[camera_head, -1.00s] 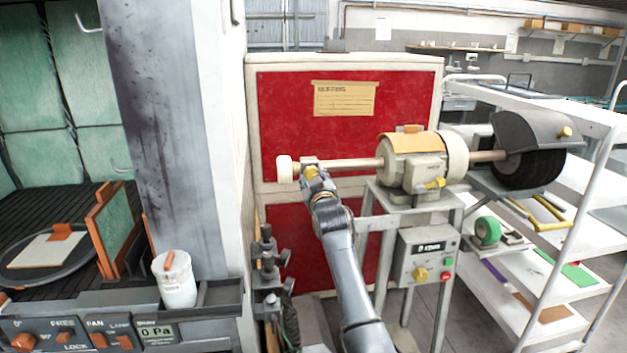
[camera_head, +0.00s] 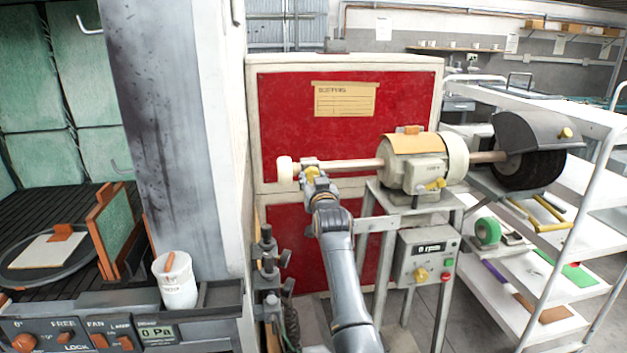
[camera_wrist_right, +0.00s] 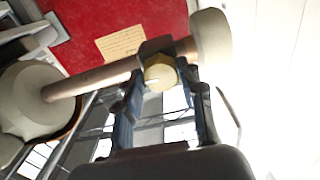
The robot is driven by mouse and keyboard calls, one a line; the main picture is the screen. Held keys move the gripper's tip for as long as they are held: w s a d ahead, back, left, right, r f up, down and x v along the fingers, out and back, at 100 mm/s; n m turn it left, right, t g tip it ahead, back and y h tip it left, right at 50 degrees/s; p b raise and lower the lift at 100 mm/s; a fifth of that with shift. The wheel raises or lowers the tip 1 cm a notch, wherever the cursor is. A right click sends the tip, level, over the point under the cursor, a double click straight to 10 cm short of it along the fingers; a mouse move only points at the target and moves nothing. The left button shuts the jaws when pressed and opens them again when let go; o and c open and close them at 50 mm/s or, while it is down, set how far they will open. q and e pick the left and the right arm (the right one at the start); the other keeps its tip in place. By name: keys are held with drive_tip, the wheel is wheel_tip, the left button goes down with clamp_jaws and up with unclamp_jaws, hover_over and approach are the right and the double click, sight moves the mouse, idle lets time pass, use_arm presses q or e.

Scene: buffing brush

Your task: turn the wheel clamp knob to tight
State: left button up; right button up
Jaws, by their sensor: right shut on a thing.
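The clamp knob (camera_head: 311,173) is a small yellow knob on a dark block near the left end of the buffing machine's shaft (camera_head: 350,164), beside the pale wheel (camera_head: 285,169). In the right wrist view the round knob (camera_wrist_right: 160,76) shows a short white mark on its face. My right gripper (camera_head: 313,171) is at the knob. In the wrist view its two fingers (camera_wrist_right: 163,88) stand on either side of the knob, shut on it. The fingers hide the knob's sides. My left gripper is not in view.
The grey motor body (camera_head: 410,173) stands on a metal stand to the right, with a control box (camera_head: 427,257) reading 0 rpm below it. A red panel (camera_head: 290,115) is behind the shaft. A white shelf rack (camera_head: 540,290) stands at the right, a white cup (camera_head: 177,285) at the left.

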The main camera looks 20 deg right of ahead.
drive_tip(key=shift+f, duration=0.2)
drive_tip(key=o, duration=1.1)
drive_tip(key=shift+o, duration=0.3)
drive_tip(key=shift+r, duration=0.1)
drive_tip(key=v, duration=1.2)
